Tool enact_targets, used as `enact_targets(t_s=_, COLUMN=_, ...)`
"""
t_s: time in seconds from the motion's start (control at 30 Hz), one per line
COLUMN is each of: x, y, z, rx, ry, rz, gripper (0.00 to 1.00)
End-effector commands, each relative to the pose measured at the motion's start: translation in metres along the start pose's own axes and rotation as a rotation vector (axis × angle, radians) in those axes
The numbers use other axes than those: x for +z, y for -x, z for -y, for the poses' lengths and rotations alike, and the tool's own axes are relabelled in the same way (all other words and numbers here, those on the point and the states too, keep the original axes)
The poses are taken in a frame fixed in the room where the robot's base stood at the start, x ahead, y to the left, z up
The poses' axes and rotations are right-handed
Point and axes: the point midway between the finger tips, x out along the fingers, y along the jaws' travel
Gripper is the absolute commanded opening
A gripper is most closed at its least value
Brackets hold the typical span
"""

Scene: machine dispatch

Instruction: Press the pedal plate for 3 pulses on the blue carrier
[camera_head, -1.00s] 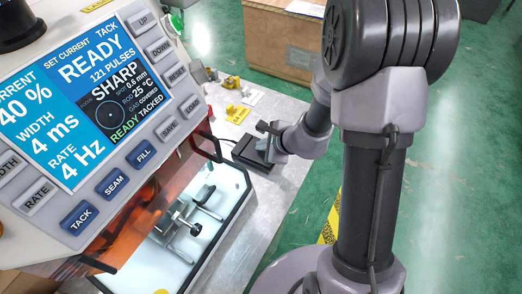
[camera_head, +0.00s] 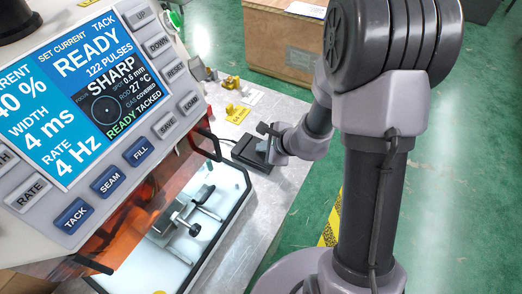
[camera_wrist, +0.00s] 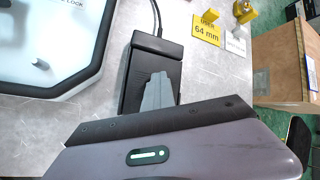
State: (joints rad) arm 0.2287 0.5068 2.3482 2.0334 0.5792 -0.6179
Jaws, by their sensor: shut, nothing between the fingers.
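The black pedal plate (camera_head: 251,151) lies on the grey table beside the machine; it also shows in the wrist view (camera_wrist: 150,66) with its cable leading away. My gripper (camera_head: 268,143) is shut and empty, its fingertips over the pedal and overlapping it in the wrist view (camera_wrist: 158,88); I cannot tell whether they touch it. The machine's screen (camera_head: 84,84) reads READY, 122 PULSES, SHARP, READY TACKED. Through the orange window and opening, a metal clamp (camera_head: 190,218) stands on the white chamber floor. I cannot make out a blue carrier.
Yellow blocks and a yellow tag (camera_head: 238,114) reading 64 mm in the wrist view lie behind the pedal. A wooden crate (camera_head: 285,42) stands beyond the table. The table (camera_head: 262,200) is clear in front of the pedal.

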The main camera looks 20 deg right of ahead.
Motion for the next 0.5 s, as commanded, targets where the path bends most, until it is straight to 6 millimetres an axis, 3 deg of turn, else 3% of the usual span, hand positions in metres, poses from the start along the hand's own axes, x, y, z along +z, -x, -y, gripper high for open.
enact_targets(t_s=0.5, x=0.0012, y=0.0025, z=0.0011, rx=0.002, ry=0.001, rz=-0.002, gripper=0.0)
